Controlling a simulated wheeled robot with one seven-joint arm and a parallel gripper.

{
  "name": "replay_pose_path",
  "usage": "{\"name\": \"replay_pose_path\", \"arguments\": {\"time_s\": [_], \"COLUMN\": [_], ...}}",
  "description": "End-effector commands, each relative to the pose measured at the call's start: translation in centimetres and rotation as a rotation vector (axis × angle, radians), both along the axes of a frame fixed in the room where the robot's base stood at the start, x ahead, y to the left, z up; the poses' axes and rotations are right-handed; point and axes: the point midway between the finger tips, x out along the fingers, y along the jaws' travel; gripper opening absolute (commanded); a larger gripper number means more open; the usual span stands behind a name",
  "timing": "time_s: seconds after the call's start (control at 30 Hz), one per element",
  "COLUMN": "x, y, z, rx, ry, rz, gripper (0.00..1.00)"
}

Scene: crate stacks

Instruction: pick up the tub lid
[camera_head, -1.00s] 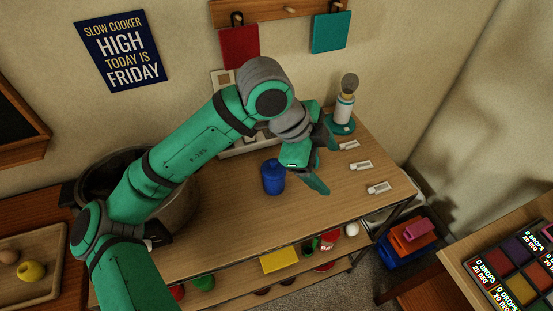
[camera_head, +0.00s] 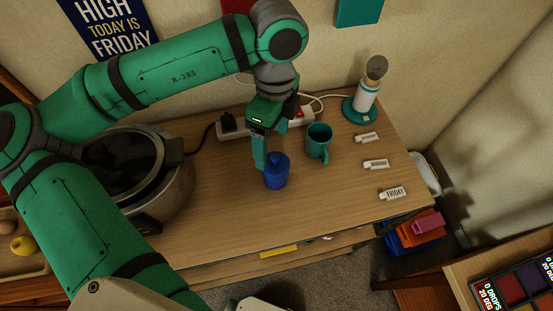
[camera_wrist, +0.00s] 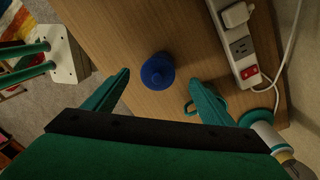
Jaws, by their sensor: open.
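A small blue tub (camera_head: 276,183) stands upright on the wooden table. Its round blue lid (camera_head: 279,163) has a knob on top and sits on the tub. The wrist view looks down on the lid (camera_wrist: 157,72), which hides most of the tub. My gripper (camera_wrist: 160,78) is open and empty, its two green fingers spread to the left and right of the lid in that view. In the head view one finger hangs just left of the lid and partly overlaps it. I cannot tell whether it touches.
A teal mug (camera_head: 318,143) stands close on the right, near my right finger in the wrist view. A power strip (camera_head: 270,118) lies behind. A slow cooker (camera_head: 150,180) is at left. The table front is clear.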

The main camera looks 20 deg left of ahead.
Motion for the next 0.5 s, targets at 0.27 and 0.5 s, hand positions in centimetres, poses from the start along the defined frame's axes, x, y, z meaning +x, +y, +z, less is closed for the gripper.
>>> {"name": "replay_pose_path", "arguments": {"time_s": [0.27, 0.5], "x": [-0.3, -0.7], "y": [-0.3, -0.6], "z": [-2.0, -5.2], "rx": [0.000, 0.000], "ry": [0.000, -0.001], "rz": [0.000, 0.002], "gripper": [0.77, 0.77]}}
